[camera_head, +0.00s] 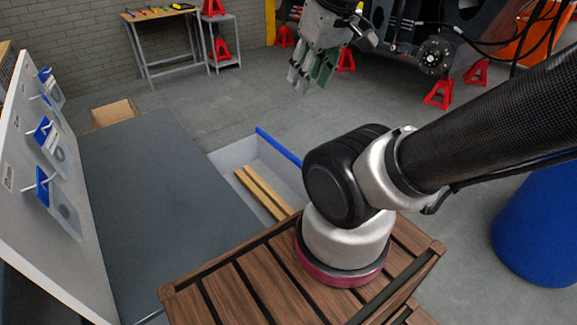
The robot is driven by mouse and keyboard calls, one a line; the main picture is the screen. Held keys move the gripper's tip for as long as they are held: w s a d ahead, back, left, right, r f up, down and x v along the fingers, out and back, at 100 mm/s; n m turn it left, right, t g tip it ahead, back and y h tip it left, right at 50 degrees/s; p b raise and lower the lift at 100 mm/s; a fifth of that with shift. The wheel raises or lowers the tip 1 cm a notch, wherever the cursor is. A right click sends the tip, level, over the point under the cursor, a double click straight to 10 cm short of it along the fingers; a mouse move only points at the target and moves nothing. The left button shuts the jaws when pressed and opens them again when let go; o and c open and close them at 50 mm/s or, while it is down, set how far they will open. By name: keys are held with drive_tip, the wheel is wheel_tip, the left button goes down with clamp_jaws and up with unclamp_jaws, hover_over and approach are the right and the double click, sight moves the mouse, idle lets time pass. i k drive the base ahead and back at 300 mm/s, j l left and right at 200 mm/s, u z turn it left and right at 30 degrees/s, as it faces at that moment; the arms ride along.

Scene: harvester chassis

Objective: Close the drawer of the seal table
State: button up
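The seal table (160,190) has a dark grey top and stands at the left of the head view. Its drawer (235,158) is pulled out to the right, a light grey tray with a blue front edge (280,147). Two wooden strips (262,192) lie in the drawer. My gripper (308,78) hangs in the upper middle, beyond the drawer's blue front and apart from it. Its fingers point down. I cannot tell how far apart they are. My arm hides the near part of the drawer.
A white panel (45,185) with hanging seal packs stands along the table's left side. A cardboard box (115,112) is behind the table. A blue barrel (540,225) stands at right. Red jack stands (440,92) and the chassis (440,40) are at the back. Floor beyond the drawer is clear.

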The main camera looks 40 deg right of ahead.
sight(268, 178)
drive_tip(key=l+u, duration=0.2)
drive_tip(key=l, duration=0.35)
drive_tip(key=l+u, duration=0.2)
drive_tip(key=l, duration=0.35)
drive_tip(key=k+l+u, duration=0.15)
drive_tip(key=l, duration=0.4)
drive_tip(key=k+l+u, duration=0.2)
drive_tip(key=l, duration=0.35)
drive_tip(key=i+l+u, duration=0.2)
drive_tip(key=l+u, duration=0.2)
drive_tip(key=l, duration=0.85)
drive_tip(key=l+u, duration=0.4)
drive_tip(key=l, duration=0.9)
drive_tip(key=k+j+z, duration=0.25)
drive_tip(key=k, duration=0.05)
